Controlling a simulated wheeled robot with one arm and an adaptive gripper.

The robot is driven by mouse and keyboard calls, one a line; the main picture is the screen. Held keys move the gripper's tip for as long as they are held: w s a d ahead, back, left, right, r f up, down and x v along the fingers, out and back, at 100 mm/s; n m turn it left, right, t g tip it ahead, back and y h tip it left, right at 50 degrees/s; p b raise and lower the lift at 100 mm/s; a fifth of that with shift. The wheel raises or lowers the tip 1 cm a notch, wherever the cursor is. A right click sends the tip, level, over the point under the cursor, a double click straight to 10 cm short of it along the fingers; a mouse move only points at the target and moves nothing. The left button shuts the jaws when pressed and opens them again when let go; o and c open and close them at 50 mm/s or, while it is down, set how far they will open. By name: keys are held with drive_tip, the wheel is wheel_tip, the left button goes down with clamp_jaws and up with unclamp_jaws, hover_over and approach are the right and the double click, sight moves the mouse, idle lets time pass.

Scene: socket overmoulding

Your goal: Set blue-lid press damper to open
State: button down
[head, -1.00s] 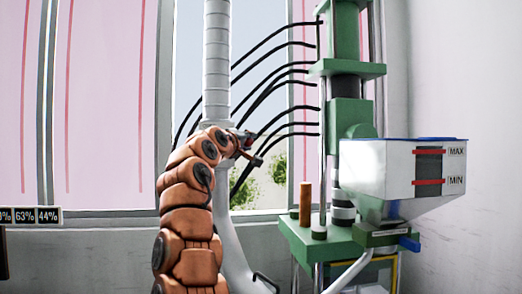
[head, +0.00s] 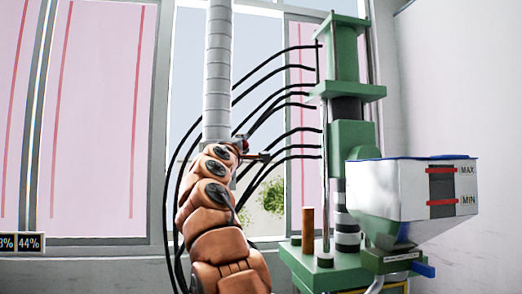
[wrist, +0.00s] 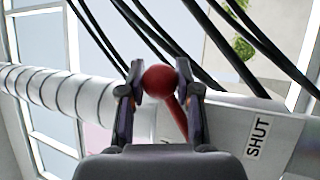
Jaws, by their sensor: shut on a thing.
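In the wrist view my gripper (wrist: 160,72) is shut on the red ball knob (wrist: 161,79) of the damper lever, with a finger on each side. The lever's red stem (wrist: 176,112) runs down and slightly right from the knob; its lower end is hidden behind the gripper body. A pale plate (wrist: 285,130) marked SHUT lies to the right of the lever. The grey ribbed duct (head: 217,75) rises behind my arm in the head view. The green press (head: 352,150) carries a hopper (head: 395,190) with a blue lid (head: 450,157).
Several black hoses (head: 280,92) curve between the duct side and the press, and cross behind the gripper in the wrist view (wrist: 245,40). A brown upright rod (head: 307,230) stands on the green press base (head: 325,272). Windows fill the back.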

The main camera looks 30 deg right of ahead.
drive_tip(key=shift+a+r+n, duration=0.15)
drive_tip(key=shift+a+n, duration=0.05)
drive_tip(key=shift+n, duration=0.1)
drive_tip(key=c, duration=0.8)
unclamp_jaws()
drive_tip(key=shift+s+a, duration=0.25)
drive_tip(key=shift+f+v, duration=0.1)
drive_tip(key=shift+v, duration=2.7)
drive_tip(key=shift+f+v, duration=0.15)
drive_tip(key=shift+v, duration=2.65)
